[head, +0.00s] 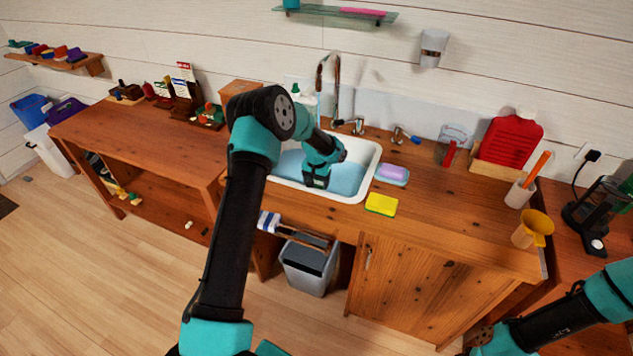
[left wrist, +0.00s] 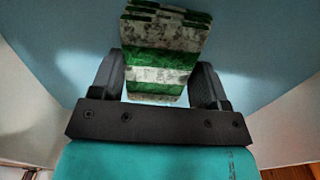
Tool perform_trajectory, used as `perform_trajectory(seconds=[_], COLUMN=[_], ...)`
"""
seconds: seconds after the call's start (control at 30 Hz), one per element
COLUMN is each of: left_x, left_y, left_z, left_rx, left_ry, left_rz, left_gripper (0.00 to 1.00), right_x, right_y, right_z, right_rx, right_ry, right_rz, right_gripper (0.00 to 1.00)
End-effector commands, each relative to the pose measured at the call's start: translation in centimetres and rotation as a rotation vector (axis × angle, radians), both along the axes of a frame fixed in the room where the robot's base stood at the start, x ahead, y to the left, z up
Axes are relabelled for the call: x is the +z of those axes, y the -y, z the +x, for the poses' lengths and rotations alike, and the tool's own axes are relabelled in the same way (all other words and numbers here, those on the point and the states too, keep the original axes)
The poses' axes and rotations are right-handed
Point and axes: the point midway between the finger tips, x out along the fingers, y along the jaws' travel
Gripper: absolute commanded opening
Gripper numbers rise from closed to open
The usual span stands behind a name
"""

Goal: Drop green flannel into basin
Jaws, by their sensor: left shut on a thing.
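The green flannel (left wrist: 160,60), striped green and white, is between the fingers of my left gripper (left wrist: 162,88) in the left wrist view. The gripper is shut on it. In the head view my left gripper (head: 316,182) points down inside the white basin (head: 371,165), over the blue water. The flannel cannot be made out in the head view, where the gripper and arm cover that spot. Part of my right arm shows at the lower right of the head view, but its gripper is out of the picture.
A tap (head: 336,85) stands behind the basin. A soap dish with lilac soap (head: 393,172) and a yellow sponge (head: 381,204) lie to its right. A striped cloth (head: 268,221) hangs on a rail at the front, near a grey bin (head: 308,270).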

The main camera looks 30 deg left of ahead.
Motion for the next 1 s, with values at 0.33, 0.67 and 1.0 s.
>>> perform_trajectory(seconds=[0.33, 0.67, 1.0], left_x=[-1.3, -1.4, 0.3], left_y=[0.0, -0.1, -0.1], left_z=[-0.2, -0.4, -0.3], left_rx=[-0.001, 0.000, 0.000], left_ry=[-0.004, -0.006, -0.005], left_rz=[-0.005, -0.005, -0.004], left_gripper=[0.78, 0.95, 0.95], right_x=[0.0, 0.0, 0.0], right_y=[0.0, 0.0, 0.0], right_z=[0.0, 0.0, 0.0], right_rx=[0.000, 0.000, 0.000], right_ry=[0.000, 0.000, 0.000], right_rz=[0.000, 0.000, 0.000], right_gripper=[0.43, 0.43, 0.43])
